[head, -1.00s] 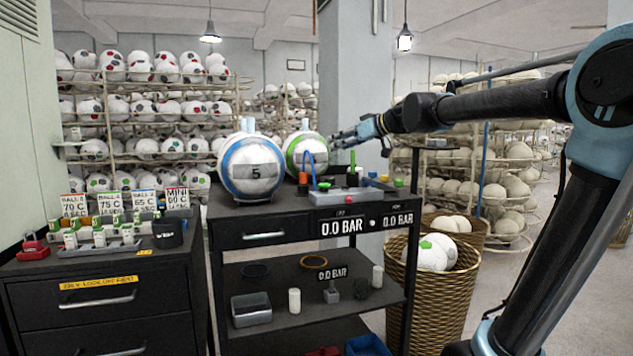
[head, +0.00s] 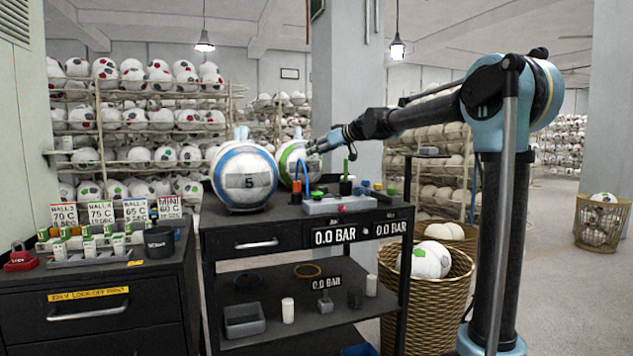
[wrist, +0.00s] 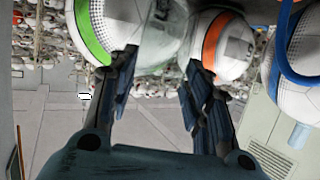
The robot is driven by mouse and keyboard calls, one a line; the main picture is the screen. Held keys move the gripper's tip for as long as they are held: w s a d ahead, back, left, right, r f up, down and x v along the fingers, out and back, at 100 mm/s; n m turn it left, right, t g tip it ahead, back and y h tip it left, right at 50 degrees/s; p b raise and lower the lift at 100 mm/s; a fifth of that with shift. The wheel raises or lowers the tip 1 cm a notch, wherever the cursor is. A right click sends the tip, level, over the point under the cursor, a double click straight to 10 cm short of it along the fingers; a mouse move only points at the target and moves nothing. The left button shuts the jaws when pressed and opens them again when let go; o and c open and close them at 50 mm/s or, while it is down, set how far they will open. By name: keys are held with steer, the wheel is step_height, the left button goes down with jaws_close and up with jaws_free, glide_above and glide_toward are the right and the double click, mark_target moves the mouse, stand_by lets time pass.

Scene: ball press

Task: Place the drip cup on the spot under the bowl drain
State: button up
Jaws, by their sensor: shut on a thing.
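My gripper (head: 316,146) is at the right side of the green-striped ball (head: 290,160), above the top of the black cart. In the wrist view my gripper (wrist: 157,75) has its two dark fingers on either side of a clear, see-through thing (wrist: 165,38). It looks like the drip cup, held at the top of that view, with its outline faint. The head view is too small to show it. I cannot make out the bowl drain or the spot under it.
A blue-striped ball (head: 246,178) stands on the cart (head: 275,236), left of the green-striped one. A grey block with coloured knobs (head: 335,204) is close below my gripper. A wicker basket (head: 425,300) stands right of the cart. An orange-striped ball (wrist: 228,45) shows beside my fingers.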

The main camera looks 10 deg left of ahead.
steer(key=f, duration=1.1)
steer(key=shift+w+a, duration=0.2)
steer(key=shift+w, duration=0.15)
steer(key=shift+w+a+f, duration=0.1)
steer(key=shift+w+f, duration=0.05)
steer(key=shift+f, duration=0.1)
steer(key=o, duration=1.1)
